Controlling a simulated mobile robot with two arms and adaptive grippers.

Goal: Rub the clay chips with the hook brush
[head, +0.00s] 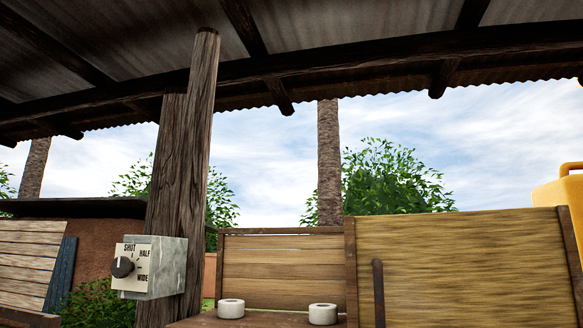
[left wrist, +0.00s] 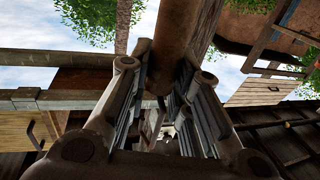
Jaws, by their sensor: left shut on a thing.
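My left gripper (left wrist: 166,75) shows in the left wrist view, its two ribbed fingers closing from both sides on a brown rounded handle. This handle, apparently that of the hook brush (left wrist: 177,38), runs up out of the top of that view; its brush end cannot be made out. No gripper shows in the head view. My right gripper is in neither view. I see no clay chips in either view.
In the head view, a dial box (head: 149,267) marked SHUT, HALF and WIDE is fixed to a wooden post (head: 181,170). Two white rings (head: 231,309) (head: 323,314) stand on a brown surface. A wooden panel (head: 470,270) with a dark handle (head: 379,292) fills the right. A yellow container (head: 561,196) stands behind.

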